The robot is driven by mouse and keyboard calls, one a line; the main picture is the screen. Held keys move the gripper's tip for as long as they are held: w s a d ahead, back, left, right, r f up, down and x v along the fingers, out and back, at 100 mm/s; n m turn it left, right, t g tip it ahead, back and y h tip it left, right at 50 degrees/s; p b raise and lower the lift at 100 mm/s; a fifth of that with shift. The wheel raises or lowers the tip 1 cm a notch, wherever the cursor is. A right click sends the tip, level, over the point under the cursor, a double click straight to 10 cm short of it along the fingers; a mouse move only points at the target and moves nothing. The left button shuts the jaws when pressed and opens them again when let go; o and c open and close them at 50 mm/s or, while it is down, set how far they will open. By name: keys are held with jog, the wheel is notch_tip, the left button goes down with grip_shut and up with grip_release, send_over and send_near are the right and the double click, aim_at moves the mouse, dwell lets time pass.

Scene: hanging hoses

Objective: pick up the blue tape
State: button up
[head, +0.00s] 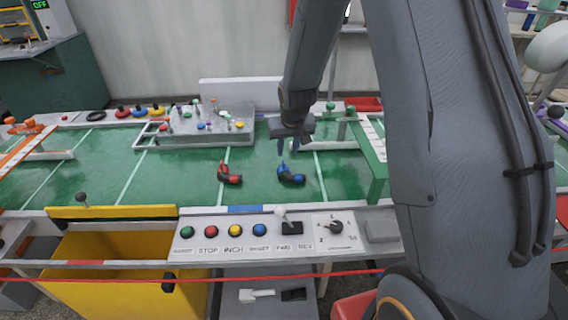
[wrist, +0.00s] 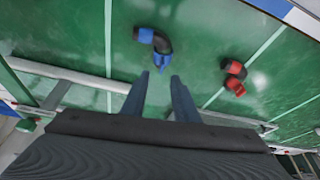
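A small blue ring-like item (head: 157,110), which may be the blue tape, sits at the back left of the green table, beside similar yellow and red ones; it is too small to make out fully. A black elbow piece with blue ends (head: 291,177) lies on the green top and also shows in the wrist view (wrist: 161,44). My gripper (head: 294,146) is open and empty above the table, behind the blue-ended elbow in the head view. In the wrist view its two fingers (wrist: 157,82) point toward that elbow, apart from it.
A black elbow with red ends (head: 230,175) lies left of the blue-ended one. A grey fixture block (head: 205,128) stands behind, and a green-and-white frame (head: 370,150) to the right. A control panel (head: 270,236) lines the front edge. The green top at left is mostly clear.

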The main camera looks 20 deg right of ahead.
aim_at(284, 168)
jog(key=shift+a+p+x, duration=0.2)
jog(key=shift+p+x, duration=0.15)
jog(key=shift+x, duration=3.7)
grip_shut()
